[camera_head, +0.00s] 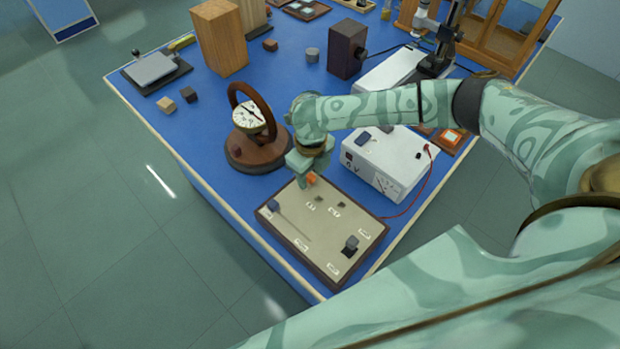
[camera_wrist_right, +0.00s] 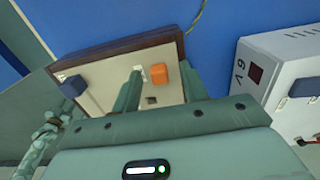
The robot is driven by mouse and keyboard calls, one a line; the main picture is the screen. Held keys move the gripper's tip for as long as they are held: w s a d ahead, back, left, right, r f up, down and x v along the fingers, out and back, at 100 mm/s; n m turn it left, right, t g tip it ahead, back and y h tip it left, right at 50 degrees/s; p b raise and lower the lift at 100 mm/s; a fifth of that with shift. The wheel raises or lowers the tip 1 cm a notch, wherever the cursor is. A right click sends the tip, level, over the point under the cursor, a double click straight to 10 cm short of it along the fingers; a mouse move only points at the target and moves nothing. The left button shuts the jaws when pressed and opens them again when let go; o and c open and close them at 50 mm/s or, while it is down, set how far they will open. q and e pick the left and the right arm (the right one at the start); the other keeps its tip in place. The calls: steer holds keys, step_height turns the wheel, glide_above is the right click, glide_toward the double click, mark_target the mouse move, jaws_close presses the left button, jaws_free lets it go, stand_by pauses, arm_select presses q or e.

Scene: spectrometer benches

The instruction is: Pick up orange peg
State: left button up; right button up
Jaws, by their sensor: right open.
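The orange peg (camera_head: 312,179) stands at the far edge of a wood-framed panel board (camera_head: 295,247) on the blue table. In the right wrist view the peg (camera_wrist_right: 159,73) shows between the two fingers of my right gripper (camera_wrist_right: 160,85). My right gripper (camera_head: 303,172) is open and low over the board's far corner, right beside the peg. I cannot tell whether a finger touches it. A dark blue block (camera_head: 273,205) and a dark block (camera_head: 351,243) also stand on the board.
A round dial gauge on a wooden base (camera_head: 256,153) stands just left of my right gripper. A white power box (camera_head: 378,170) with a red wire stands to the right. A tall wooden block (camera_head: 220,38) and a dark box (camera_head: 345,48) stand farther back.

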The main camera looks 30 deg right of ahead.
mark_target(310, 175)
jaws_close()
steer(key=shift+r, duration=0.1)
steer(key=shift+r, duration=0.45)
step_height(310, 175, up, 3)
steer(key=shift+f+p, duration=0.1)
steer(key=shift+p, duration=0.6)
steer(key=w+a+r+p, duration=0.4)
steer(key=a+r+p, duration=0.1)
steer(key=a+r, duration=0.7)
steer(key=shift+w+a+r, duration=0.15)
steer(key=shift+w+a, duration=0.05)
steer(key=shift+a, duration=0.4)
